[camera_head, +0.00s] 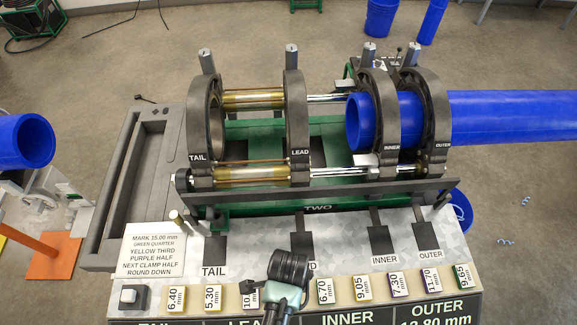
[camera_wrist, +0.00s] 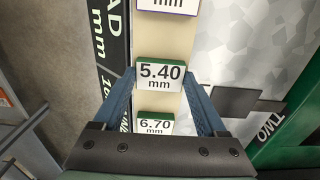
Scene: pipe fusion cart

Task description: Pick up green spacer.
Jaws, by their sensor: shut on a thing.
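In the wrist view, a green-sided spacer with a white "5.40 mm" face (camera_wrist: 161,74) sits between the blue fingers of my gripper (camera_wrist: 160,84), which is shut on it. It appears in line with the cream strip; I cannot tell whether it is lifted. Another green-sided spacer marked 6.70 mm (camera_wrist: 155,127) is nearer the gripper body. In the head view, my gripper (camera_head: 284,312) is over the row of spacers and hides the 5.40 one. The 6.70 spacer (camera_head: 325,291) and a green-edged 9.65 spacer (camera_head: 464,277) stand to the right.
Several other numbered spacers share the strip, including 10.x (camera_head: 249,295), close left of my gripper, and 9.05 (camera_head: 362,289). Behind are the clamp rings, such as LEAD (camera_head: 297,120), and a blue pipe (camera_head: 510,117). An instruction card (camera_head: 153,249) is at left.

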